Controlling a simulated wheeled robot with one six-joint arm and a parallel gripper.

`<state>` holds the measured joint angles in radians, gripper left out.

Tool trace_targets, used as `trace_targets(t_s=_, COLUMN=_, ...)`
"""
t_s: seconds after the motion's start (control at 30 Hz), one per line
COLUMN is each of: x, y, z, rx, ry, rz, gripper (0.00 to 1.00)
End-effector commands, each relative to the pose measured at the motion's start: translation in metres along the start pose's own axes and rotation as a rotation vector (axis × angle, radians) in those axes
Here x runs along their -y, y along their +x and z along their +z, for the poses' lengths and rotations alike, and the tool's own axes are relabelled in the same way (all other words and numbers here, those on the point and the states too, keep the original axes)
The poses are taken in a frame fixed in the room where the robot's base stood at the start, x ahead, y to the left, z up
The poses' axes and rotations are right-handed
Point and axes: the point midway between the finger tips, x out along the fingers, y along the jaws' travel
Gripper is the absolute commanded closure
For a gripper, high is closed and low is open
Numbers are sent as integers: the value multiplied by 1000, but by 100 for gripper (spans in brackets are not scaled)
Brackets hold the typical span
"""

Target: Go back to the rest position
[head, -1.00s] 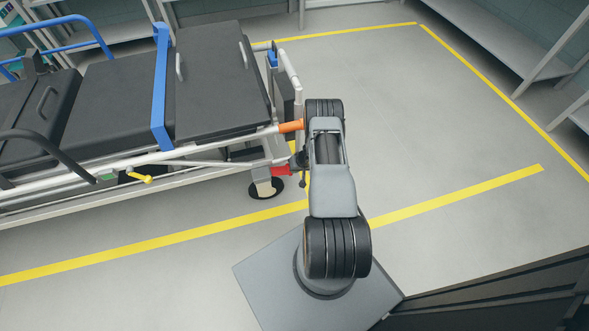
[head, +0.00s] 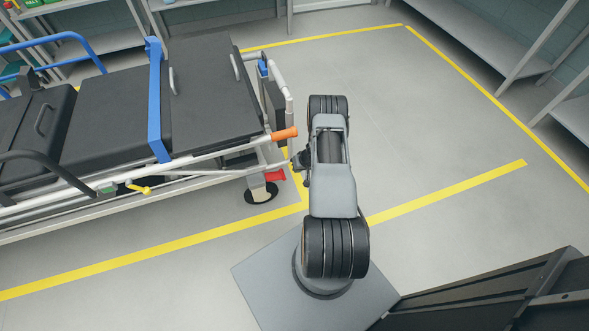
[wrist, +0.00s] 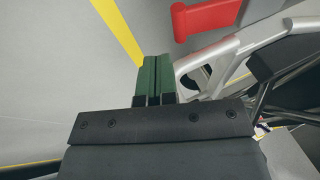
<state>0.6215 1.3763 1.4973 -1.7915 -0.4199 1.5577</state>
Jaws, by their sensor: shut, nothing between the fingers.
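My gripper (wrist: 155,78) shows in the wrist view with its two green fingers closed together and nothing between them. In the head view only a small dark part of the gripper end shows, left of my folded arm and beside the stretcher's end; its fingers are hard to make out there. The stretcher (head: 215,95) stands at the left, with a black padded top and a blue strap. Its orange handle (head: 285,134) points toward my arm, with a small gap between them in the picture. The red pedal (head: 275,175) also shows in the wrist view (wrist: 205,18), near the fingers.
Grey shelves (head: 490,35) line the back right wall, and another shelf (head: 110,37) stands behind the stretcher. Yellow lines (head: 450,192) mark the floor. The floor right of my arm is clear. A dark panelled structure (head: 490,295) lies at the lower right.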

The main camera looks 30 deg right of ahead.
Motion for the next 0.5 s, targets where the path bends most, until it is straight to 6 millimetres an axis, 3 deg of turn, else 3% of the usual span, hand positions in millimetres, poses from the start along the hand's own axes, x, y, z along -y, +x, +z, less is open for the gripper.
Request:
trace_targets(t_s=0.03, x=2, y=-13, z=-3, rx=0, ry=-1, rz=0, gripper=100)
trace_targets(t_s=0.13, x=1, y=-22, z=-4, rx=1, ry=-6, rz=-1, gripper=100)
trace_targets(t_s=0.5, x=0, y=-25, z=-4, rx=3, ry=-10, rz=-3, gripper=100)
